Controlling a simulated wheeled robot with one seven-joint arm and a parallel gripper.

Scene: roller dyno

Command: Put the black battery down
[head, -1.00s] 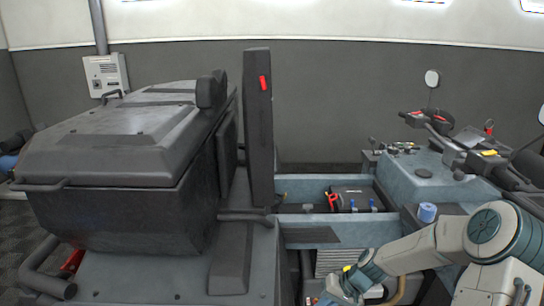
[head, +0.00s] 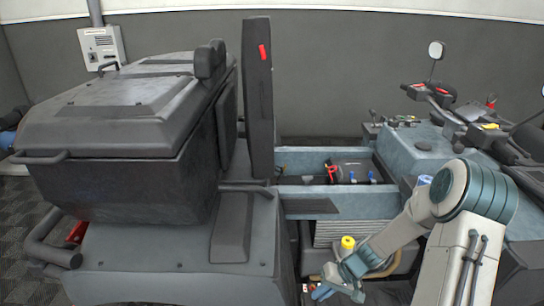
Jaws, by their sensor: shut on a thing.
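My gripper (head: 325,292) is low at the bottom of the head view, its blue fingers pointing down and left. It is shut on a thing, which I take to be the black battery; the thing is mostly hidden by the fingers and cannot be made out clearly. A dark box (head: 350,171) with a red clamp on its left and blue parts in front sits in the open compartment of the machine, above and apart from my gripper.
A yellow cap (head: 347,242) stands just above my gripper, near a grey ribbed block (head: 352,233). A large dark hood (head: 120,140) and an upright panel (head: 258,100) fill the left. Handlebars (head: 445,95) stand at the right.

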